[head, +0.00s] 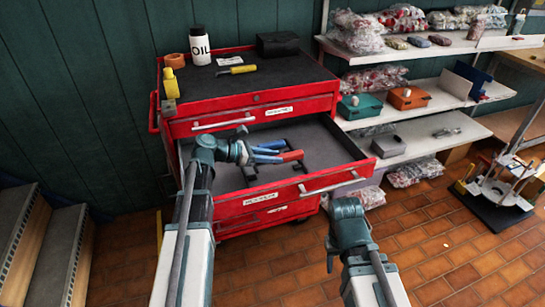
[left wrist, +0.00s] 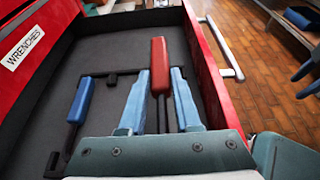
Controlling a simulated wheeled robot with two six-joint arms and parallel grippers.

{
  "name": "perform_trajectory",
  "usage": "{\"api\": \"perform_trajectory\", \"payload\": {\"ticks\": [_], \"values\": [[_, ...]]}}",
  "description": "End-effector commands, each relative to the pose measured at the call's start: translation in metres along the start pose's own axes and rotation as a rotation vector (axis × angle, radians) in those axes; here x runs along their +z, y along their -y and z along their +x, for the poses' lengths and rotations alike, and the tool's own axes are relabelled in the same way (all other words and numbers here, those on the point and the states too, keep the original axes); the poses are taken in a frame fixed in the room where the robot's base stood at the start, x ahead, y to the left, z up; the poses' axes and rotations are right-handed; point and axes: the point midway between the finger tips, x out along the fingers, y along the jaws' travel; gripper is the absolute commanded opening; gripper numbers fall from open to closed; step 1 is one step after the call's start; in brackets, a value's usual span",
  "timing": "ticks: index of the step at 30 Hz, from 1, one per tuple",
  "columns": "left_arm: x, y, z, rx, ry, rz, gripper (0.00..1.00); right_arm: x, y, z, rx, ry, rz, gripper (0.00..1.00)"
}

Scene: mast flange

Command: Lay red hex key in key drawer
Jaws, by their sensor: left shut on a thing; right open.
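My left gripper (head: 277,153) is shut on the red hex key (head: 292,156) over the open drawer (head: 328,148). In the left wrist view the key's red handle (left wrist: 158,65) stands out between the two blue fingers (left wrist: 160,100), its thin dark shaft running back toward the gripper. I cannot tell whether the key touches the drawer floor. A blue-handled key (left wrist: 80,100) lies in the drawer to the left, by a dark rack. My right gripper (head: 348,213) is in front of the cabinet, outside the drawer; its open fingers show in the left wrist view (left wrist: 304,42).
The drawer above, labelled WRENCHES (left wrist: 22,49), is shut. The red cabinet's top (head: 270,76) holds an oil bottle (head: 200,46), a yellow bottle (head: 170,83), tape and a screwdriver. Shelves with bags and boxes (head: 410,97) stand to the right. The drawer's right part is clear.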

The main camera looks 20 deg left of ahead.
Motion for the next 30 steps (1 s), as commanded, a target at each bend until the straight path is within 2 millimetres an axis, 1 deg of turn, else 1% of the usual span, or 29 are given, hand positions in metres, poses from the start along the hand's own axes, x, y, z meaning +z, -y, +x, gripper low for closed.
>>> {"api": "perform_trajectory", "payload": {"ticks": [8,30], "values": [[-0.013,0.000,0.005,0.000,0.000,0.000,0.00,-0.001,0.001,0.014,0.000,0.000,0.000,0.50],[-0.058,0.000,0.024,0.000,0.000,0.000,0.00,-0.004,0.006,0.063,0.000,0.000,0.000,0.50]]}}
